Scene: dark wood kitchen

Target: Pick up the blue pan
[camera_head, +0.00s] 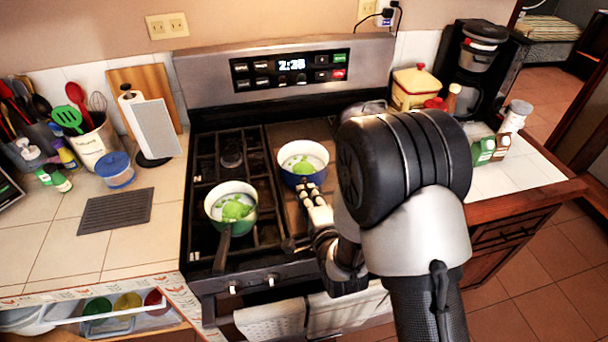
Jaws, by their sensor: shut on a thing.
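The blue pan (289,179) sits at the back middle of the stove, with a white inside and a green item (303,167) in it. My gripper (309,190) is at the pan's near side and is shut on it. The fingers cover the spot where they hold the pan, so the handle is mostly hidden. I cannot tell whether the pan touches the stove or is slightly raised.
A green pan (247,224) with a green item in it stands on the stove just left and nearer, its handle toward the front. A paper towel holder (155,130) and utensil crock (95,147) stand on the left counter. A coffee maker (478,65) and bottles are at the right.

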